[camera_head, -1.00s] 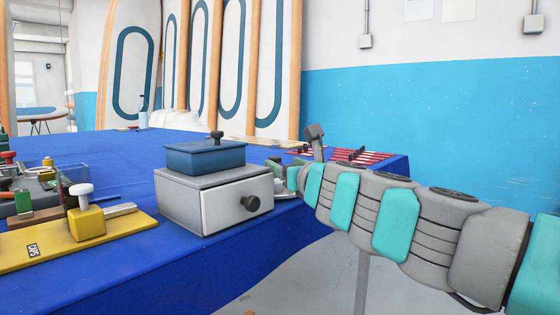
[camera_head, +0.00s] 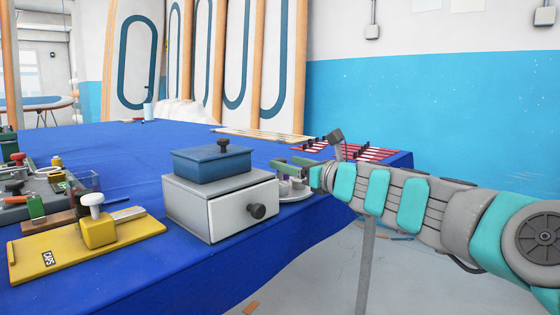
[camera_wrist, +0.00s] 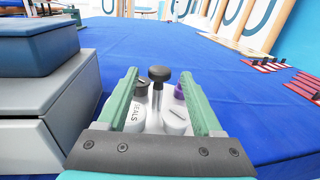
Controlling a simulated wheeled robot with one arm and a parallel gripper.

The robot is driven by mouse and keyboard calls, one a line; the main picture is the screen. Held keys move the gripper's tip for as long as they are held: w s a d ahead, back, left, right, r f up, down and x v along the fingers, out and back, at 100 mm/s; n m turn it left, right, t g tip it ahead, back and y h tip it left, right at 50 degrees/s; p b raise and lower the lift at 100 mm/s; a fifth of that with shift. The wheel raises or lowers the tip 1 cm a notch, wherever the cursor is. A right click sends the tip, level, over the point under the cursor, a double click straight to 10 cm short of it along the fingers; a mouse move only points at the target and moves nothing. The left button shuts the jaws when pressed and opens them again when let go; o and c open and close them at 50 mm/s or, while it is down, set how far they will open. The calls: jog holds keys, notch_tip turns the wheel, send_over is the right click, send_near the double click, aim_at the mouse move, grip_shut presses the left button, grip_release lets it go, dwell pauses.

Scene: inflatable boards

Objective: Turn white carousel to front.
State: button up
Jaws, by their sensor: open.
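The white carousel (camera_head: 295,195) is a low round tray on the blue table, just right of the grey drawer box in the head view. In the wrist view it carries a central post with a black knob (camera_wrist: 159,74), a white container marked SEALS (camera_wrist: 133,118), a white-lidded container (camera_wrist: 176,119) and a purple-topped one (camera_wrist: 179,91). My gripper (camera_head: 287,165) is over the carousel in the head view. In the wrist view its green fingers (camera_wrist: 158,82) are apart, either side of the post and containers. I cannot tell whether they touch anything.
The grey drawer box (camera_head: 190,206) with a blue lidded box (camera_head: 210,165) stands close left of my gripper. A yellow CAPS board (camera_head: 60,262) lies further left. Red racks (camera_head: 375,153) lie toward the back right. Blue table behind the carousel is clear.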

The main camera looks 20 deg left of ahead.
aim_at(279, 159)
jog(key=shift+x, duration=1.2)
jog(key=shift+w+a, duration=0.3)
jog(key=shift+a, duration=0.2)
grip_shut()
jog(key=shift+f, duration=0.1)
